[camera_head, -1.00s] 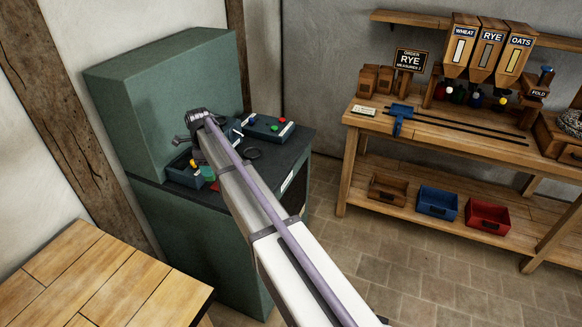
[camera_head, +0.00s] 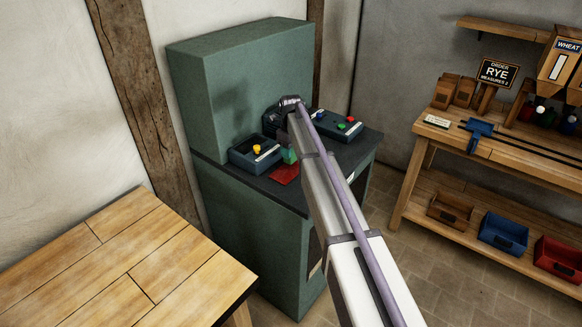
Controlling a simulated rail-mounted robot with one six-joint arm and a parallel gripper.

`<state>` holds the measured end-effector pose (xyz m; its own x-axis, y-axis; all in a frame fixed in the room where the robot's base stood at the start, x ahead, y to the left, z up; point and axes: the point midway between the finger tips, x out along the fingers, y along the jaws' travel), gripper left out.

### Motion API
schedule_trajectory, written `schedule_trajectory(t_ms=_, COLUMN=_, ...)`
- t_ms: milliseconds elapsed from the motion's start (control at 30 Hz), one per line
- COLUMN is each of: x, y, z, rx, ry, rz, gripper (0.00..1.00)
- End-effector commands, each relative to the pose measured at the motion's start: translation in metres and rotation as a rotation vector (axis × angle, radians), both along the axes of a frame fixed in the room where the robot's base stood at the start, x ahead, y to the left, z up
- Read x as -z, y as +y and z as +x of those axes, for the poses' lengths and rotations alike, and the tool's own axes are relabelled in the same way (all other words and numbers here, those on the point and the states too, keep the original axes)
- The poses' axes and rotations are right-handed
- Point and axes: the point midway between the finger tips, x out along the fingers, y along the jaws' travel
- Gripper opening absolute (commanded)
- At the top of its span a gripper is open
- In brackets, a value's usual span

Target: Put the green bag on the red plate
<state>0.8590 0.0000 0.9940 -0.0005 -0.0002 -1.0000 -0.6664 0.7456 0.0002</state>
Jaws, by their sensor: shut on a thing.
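The green bag (camera_head: 289,155) is a small green shape under the end of my arm, on the green cabinet's dark top. The red plate (camera_head: 285,174) is flat on that top, just in front of and below the bag in the picture. My gripper (camera_head: 285,142) points down above the bag and is shut on it. The arm hides most of the fingers and the bag's right side. I cannot tell whether the bag touches the plate or hangs just above its back edge.
The cabinet's tall back part (camera_head: 240,85) rises behind. A bare wooden table (camera_head: 130,265) is at the front left.

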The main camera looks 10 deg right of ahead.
Motion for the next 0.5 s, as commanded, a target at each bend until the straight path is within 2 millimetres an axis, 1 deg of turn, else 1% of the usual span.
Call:
schedule_trajectory(t_ms=67, x=0.009, y=0.000, z=0.000, rx=0.000, ry=0.000, rz=0.000, gripper=0.17)
schedule_trajectory(t_ms=200, x=0.038, y=0.000, z=0.000, rx=0.000, ry=0.000, rz=0.000, gripper=0.17)
schedule_trajectory(t_ms=267, x=0.039, y=0.000, z=0.000, rx=-0.001, ry=0.000, rz=0.000, gripper=0.17)
schedule_trajectory(t_ms=300, x=0.037, y=0.000, z=0.000, rx=-0.001, ry=0.000, rz=0.000, gripper=0.12)
schedule_trajectory(t_ms=400, x=0.034, y=0.000, z=0.000, rx=-0.001, ry=0.000, rz=0.000, gripper=0.12)
schedule_trajectory(t_ms=500, x=0.035, y=0.000, z=0.000, rx=-0.001, ry=0.000, rz=0.000, gripper=0.12)
